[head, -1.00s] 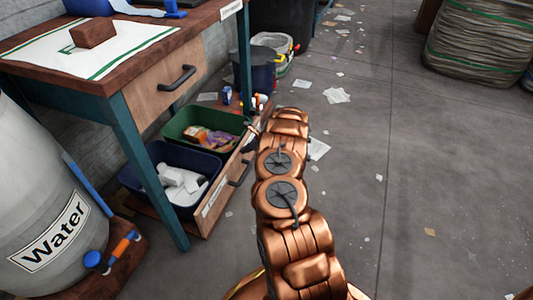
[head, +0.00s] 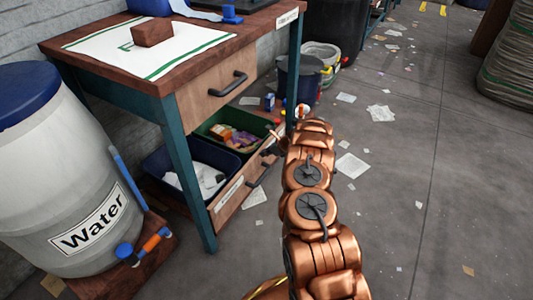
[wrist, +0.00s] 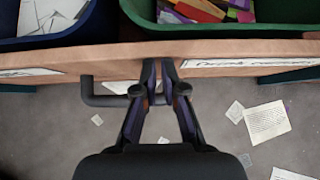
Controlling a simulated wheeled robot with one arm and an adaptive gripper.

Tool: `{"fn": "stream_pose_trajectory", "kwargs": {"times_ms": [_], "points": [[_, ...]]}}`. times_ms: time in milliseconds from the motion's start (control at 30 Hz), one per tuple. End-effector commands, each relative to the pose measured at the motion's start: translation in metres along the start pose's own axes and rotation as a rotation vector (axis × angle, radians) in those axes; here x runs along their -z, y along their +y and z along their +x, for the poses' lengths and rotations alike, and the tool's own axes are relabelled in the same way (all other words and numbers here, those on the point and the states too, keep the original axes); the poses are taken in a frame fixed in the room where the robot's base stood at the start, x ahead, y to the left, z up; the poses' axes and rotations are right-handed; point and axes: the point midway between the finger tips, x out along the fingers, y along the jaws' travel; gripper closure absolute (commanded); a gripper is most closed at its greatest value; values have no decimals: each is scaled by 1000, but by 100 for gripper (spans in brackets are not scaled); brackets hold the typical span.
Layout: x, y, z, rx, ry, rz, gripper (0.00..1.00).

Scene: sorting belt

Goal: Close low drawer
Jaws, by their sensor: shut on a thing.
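The low drawer (head: 239,196) under the workbench is partly pulled out, with its wooden front standing a little beyond the table leg. Its dark bar handle (head: 261,174) is on the front; in the wrist view the handle (wrist: 112,99) runs left from my fingers. My gripper (wrist: 161,72) is at the drawer front, its fingers close together around the right end of the handle. The exact contact is hidden by the fingers. A blue bin (head: 160,160) and a green bin (head: 205,123) sit in the drawer.
The upper drawer (head: 218,92) is shut. A teal table leg (head: 188,180) stands left of the low drawer. A water barrel (head: 70,150) with a tap is further left. Dark buckets (head: 296,85) stand behind. The floor right of my arm is open, with scattered papers.

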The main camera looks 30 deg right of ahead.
Motion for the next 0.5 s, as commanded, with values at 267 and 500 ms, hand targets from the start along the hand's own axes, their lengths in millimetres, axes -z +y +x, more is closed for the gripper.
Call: {"fn": "stream_pose_trajectory", "kwargs": {"times_ms": [267,500], "points": [[-8,5,3,-7,-10,-13,100],[20,-7,-24,4,-5,1,100]]}}
